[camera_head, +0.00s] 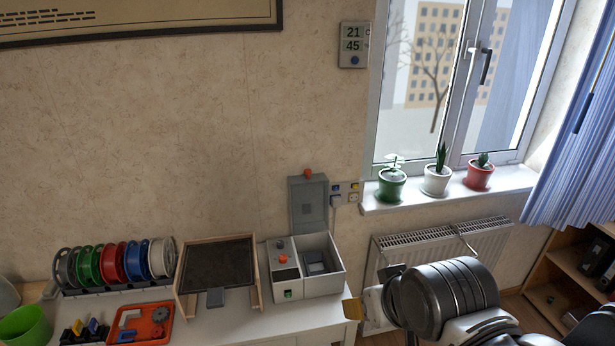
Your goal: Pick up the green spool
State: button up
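The green spool (88,264) stands on edge in a row of spools on a dark rack at the left end of the white table. It sits between a grey spool on its left and a red spool on its right, and its neighbours partly hide it. My arm is at the lower right, well apart from the spools. A small pale and tan part at the arm's left end may belong to my gripper (362,305), but the fingers cannot be made out. Whether it is open or holds anything does not show.
Red (111,262), blue and white (161,257) spools share the rack (115,288). In front are an orange tray (160,312) and a green cup (25,325). A dark-topped wooden frame (186,270) and an open grey box (333,280) stand between the spools and my arm.

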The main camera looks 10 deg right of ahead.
aim_at(95, 265)
jog(key=u, duration=1.35)
